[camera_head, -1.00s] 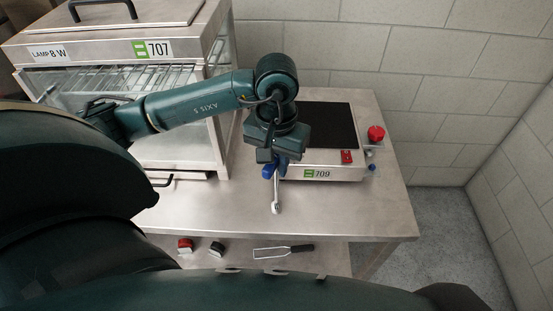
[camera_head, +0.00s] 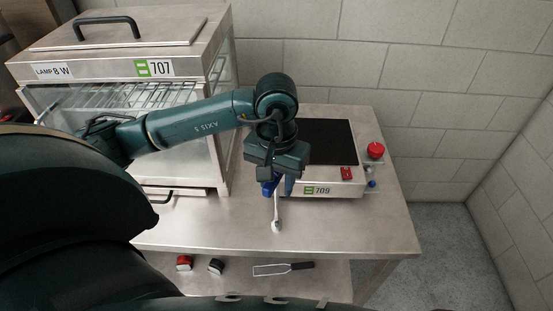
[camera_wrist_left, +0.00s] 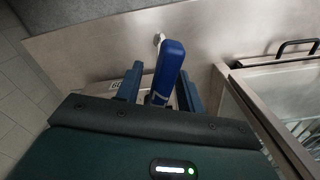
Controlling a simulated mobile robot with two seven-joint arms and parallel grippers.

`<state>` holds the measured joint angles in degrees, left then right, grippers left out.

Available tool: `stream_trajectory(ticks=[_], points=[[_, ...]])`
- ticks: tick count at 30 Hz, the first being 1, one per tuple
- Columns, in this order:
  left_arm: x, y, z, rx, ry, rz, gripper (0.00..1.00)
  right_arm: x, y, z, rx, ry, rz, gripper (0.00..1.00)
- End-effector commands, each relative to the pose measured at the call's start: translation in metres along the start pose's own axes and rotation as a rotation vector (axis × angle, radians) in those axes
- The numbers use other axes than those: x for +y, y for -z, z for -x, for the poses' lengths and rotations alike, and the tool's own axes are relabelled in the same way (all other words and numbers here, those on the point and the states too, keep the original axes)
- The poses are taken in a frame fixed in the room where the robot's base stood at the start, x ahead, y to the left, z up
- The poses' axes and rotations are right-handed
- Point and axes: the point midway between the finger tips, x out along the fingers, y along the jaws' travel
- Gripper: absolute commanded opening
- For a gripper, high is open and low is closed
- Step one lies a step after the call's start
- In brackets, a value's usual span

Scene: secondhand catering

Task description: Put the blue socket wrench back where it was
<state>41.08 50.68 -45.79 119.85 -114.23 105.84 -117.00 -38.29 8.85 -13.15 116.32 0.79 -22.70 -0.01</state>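The socket wrench has a blue handle (camera_head: 268,187) and a silver shaft and head (camera_head: 276,225). In the head view its head points toward me, over the bare tabletop in front of the device labelled 709. My left gripper (camera_head: 279,187) is directly at the handle, with its fingers spread. In the left wrist view the blue handle (camera_wrist_left: 167,72) is between the two fingers of the left gripper (camera_wrist_left: 160,88). A gap shows on the handle's left side, while the right finger is close to it. Whether the wrench rests fully on the table cannot be told. My right gripper is not visible.
The metal table (camera_head: 345,230) has free room at the front and right. The display cabinet labelled 707 (camera_head: 105,68) stands left.

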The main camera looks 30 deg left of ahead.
Motion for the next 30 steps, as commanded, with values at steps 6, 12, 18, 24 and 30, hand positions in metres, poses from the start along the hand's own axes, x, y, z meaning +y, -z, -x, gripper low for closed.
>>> stream_trajectory(ticks=[6, 12, 18, 24, 30], points=[[0.001, 0.002, 0.042, 0.01, -0.002, 0.0, 0.38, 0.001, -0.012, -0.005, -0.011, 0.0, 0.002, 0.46], [0.0, 0.002, 0.088, 0.008, 0.0, 0.0, 0.38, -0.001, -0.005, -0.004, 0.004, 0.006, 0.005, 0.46], [0.0, 0.001, 0.112, 0.005, 0.0, 0.001, 0.38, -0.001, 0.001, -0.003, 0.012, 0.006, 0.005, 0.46], [0.0, 0.0, 0.12, 0.001, 0.0, 0.002, 0.38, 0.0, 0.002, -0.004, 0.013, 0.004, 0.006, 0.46], [0.0, 0.0, 0.121, 0.0, 0.0, 0.001, 0.38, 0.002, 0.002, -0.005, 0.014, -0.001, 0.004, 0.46]])
